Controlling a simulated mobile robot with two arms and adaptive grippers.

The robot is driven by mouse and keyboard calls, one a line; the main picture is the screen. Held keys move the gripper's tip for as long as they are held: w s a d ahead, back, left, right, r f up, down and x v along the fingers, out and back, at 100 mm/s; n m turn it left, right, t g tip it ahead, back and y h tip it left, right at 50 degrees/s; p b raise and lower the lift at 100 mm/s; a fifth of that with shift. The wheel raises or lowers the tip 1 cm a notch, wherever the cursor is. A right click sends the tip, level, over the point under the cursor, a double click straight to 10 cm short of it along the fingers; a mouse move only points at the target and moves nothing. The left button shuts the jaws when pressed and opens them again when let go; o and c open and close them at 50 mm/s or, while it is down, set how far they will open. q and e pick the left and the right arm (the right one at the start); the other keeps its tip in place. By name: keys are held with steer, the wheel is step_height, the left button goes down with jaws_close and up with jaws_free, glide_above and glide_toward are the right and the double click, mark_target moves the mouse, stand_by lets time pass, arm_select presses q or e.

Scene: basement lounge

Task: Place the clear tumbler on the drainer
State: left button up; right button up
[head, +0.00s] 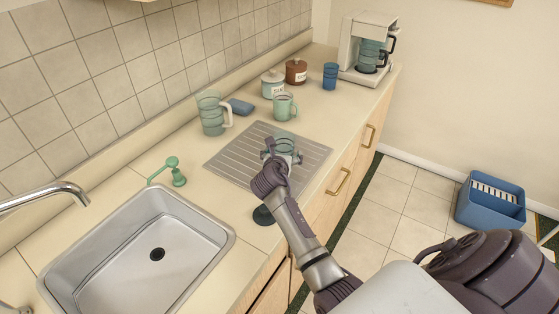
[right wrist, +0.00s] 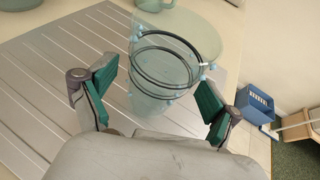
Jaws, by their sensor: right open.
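The clear tumbler (head: 284,143) appears to stand on the ribbed metal drainer (head: 231,163), toward its right side. In the right wrist view the tumbler (right wrist: 160,75) is see-through with dark rings, and the drainer (right wrist: 50,95) lies under and left of it. My right gripper (head: 281,158) is open at the tumbler. In the right wrist view its two green-padded fingers (right wrist: 157,92) are spread on either side of the tumbler, with gaps showing. Parts of the tumbler are hidden by the gripper in the head view. My left gripper is out of view.
A clear pitcher (head: 211,114), a blue sponge (head: 241,107), a green mug (head: 284,107), jars, a blue cup (head: 330,76) and a coffee maker (head: 368,48) stand behind the drainer. A sink (head: 110,262) is at left. A dark green disc (head: 263,215) lies near the counter's front edge.

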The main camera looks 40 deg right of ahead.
steer(key=v, duration=1)
steer(key=shift+s+a, duration=0.15)
steer(key=shift+s, duration=0.05)
